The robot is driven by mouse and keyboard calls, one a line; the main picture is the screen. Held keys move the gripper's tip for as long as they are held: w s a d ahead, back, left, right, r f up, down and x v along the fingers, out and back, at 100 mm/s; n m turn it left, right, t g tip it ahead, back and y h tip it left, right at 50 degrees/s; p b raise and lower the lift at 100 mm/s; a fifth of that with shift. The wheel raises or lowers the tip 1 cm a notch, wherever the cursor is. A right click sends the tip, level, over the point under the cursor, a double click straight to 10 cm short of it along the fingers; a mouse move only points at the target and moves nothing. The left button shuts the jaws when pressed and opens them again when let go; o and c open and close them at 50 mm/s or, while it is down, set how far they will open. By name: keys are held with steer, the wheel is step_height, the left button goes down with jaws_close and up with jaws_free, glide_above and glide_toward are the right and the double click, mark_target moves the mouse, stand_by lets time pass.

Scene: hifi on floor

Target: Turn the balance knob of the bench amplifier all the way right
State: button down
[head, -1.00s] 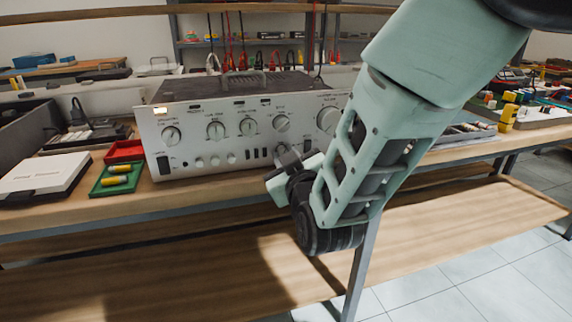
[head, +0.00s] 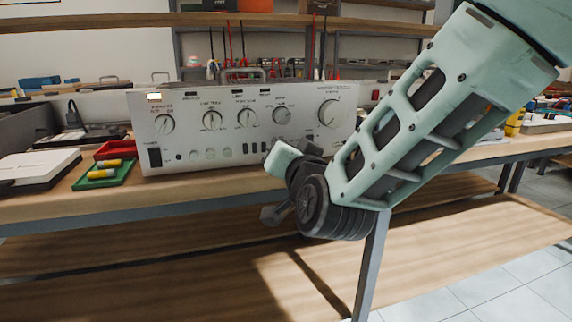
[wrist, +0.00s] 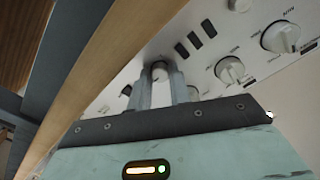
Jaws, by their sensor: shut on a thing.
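The bench amplifier (head: 190,104) is silver, with a row of larger round knobs above a row of small knobs and black switches. It stands at the bench's front edge in the head view. My gripper (wrist: 158,84) is at the lower right of the front panel, its two fingers shut on a small grey knob (wrist: 160,69) in the wrist view. In the head view my wrist hides the fingertips and this knob. I cannot read which label belongs to the held knob, or its pointer's angle.
Green (head: 103,181) and red (head: 112,150) trays stand left of the amplifier, with yellow cylinders in the green one. A white flat case (head: 38,166) lies further left. In the wrist view, black switches (wrist: 195,41) and a larger knob (wrist: 230,70) are close to my fingers.

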steer(key=m+b, duration=0.4)
steer(key=m, duration=0.1)
steer(key=shift+f+b, duration=0.2)
steer(key=shift+b, duration=0.2)
steer(key=shift+r+m+b, duration=0.15)
steer(key=shift+m+b, duration=1.15)
steer(key=shift+m, duration=0.5)
steer(key=c, duration=1.3)
jaws_free()
steer(key=shift+s+r, duration=0.1)
steer(key=p+v, duration=0.3)
steer(key=v, duration=1.4)
